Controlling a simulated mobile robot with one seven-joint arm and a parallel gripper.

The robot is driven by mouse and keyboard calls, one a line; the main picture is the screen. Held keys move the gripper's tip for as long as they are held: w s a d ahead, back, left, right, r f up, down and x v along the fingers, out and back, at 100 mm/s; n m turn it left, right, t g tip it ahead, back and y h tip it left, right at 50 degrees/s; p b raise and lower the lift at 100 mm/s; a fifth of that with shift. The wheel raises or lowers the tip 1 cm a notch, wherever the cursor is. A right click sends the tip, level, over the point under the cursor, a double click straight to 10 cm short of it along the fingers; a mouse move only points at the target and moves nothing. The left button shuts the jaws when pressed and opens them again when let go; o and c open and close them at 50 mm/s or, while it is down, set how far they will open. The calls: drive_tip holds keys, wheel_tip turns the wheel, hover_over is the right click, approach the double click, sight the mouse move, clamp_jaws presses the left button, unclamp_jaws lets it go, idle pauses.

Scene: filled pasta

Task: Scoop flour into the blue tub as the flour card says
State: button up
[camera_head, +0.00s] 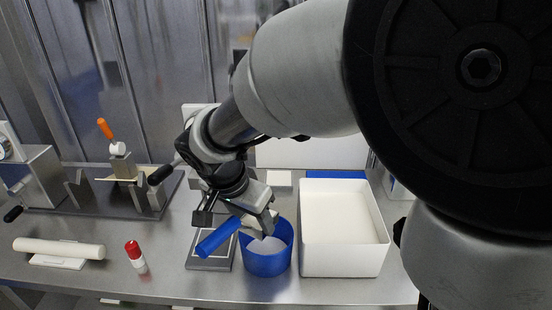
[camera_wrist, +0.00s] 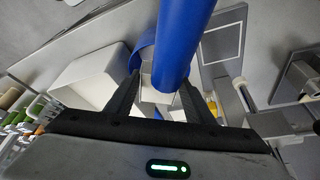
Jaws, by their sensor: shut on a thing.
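My gripper (camera_head: 264,212) is shut on a scoop with a thick blue handle (camera_head: 218,238). The handle tilts down to the left and also fills the upper middle of the wrist view (camera_wrist: 182,35). The gripper is over the round blue tub (camera_head: 266,266), which stands on the steel counter. A pale patch shows inside the tub, but I cannot tell whether it is flour or the scoop's bowl. A large white bin (camera_head: 343,262) with a pale, level inside stands right of the tub. It also shows in the wrist view (camera_wrist: 88,80). I cannot make out a readable flour card.
A grey, framed flat plate (camera_head: 208,264) lies left of and partly behind the tub. A red-capped shaker (camera_head: 135,255) and a white rolling pin (camera_head: 58,248) are further left. A metal machine with an orange-handled tool (camera_head: 106,130) stands at the back left. Counter between shaker and plate is clear.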

drive_tip(key=shift+w+d+r+p, duration=0.1)
drive_tip(key=shift+r+p, duration=0.15)
drive_tip(key=shift+p, duration=0.15)
drive_tip(key=shift+w+d+g+y+p, duration=0.1)
drive_tip(key=shift+w+g+y+p, duration=0.15)
drive_tip(key=shift+g+p, duration=0.45)
drive_tip(key=p, duration=0.2)
drive_tip(key=g+y+p, duration=0.1)
drive_tip(key=shift+w+d+f+p, duration=0.2)
drive_tip(key=shift+w+d+p, duration=0.05)
drive_tip(key=shift+w+p, duration=0.1)
drive_tip(key=g+p, duration=0.1)
drive_tip(key=p, duration=0.1)
drive_tip(key=w+g+y+p, duration=0.1)
drive_tip(key=g+p, duration=0.1)
drive_tip(key=w+d+r+g+y+p, duration=0.1)
drive_tip(key=shift+g+y+p, duration=0.25)
drive_tip(key=shift+g+p, duration=0.15)
drive_tip(key=shift+w+d+r+g+y+p, duration=0.2)
drive_tip(key=shift+w+g+y+p, duration=0.25)
drive_tip(key=shift+p, duration=0.35)
drive_tip(key=shift+w+d+f+g+y+p, duration=0.25)
drive_tip(key=shift+w+g+y+p, duration=0.15)
drive_tip(key=shift+g+p, duration=0.5)
